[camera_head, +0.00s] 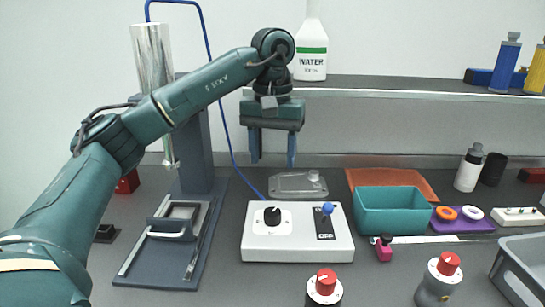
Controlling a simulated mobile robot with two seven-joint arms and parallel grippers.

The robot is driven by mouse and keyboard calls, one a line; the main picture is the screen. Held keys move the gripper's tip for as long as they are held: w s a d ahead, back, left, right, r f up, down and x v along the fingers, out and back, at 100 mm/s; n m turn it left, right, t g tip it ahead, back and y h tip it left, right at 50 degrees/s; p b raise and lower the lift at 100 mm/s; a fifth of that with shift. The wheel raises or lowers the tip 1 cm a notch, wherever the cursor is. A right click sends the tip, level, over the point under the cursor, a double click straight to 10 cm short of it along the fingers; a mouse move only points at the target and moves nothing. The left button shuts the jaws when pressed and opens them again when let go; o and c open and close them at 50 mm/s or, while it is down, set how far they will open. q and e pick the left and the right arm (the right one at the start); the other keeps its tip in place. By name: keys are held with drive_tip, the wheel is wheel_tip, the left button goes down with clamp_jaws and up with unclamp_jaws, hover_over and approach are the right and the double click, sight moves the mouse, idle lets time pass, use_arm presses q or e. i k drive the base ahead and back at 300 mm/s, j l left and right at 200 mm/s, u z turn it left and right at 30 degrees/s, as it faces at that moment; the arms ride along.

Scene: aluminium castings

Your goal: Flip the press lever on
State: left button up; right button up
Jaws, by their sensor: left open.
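A white control box (290,246) sits on the dark bench. On its right half, a lever with a blue knob (327,209) stands over a dark slot plate (325,230). A black rotary knob (272,216) is on the box's left half. The press (190,150), with a silver cylinder (152,60), stands to the left, and a blue cable runs from its top down to the box. My left gripper (272,161) points down, open and empty, above and behind the box, to the left of the lever and apart from it. My right gripper is not in view.
A clear-lidded casting or plate (298,185) lies behind the box. A teal bin (392,212) stands to its right, with a pink-handled tool (383,248) in front. Two red-capped cylinders (323,290) stand at the front. A shelf (400,85) with a water bottle (312,50) runs behind.

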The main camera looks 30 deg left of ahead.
sight(328, 208)
drive_tip(key=k+l, duration=1.15)
drive_tip(key=k, duration=0.15)
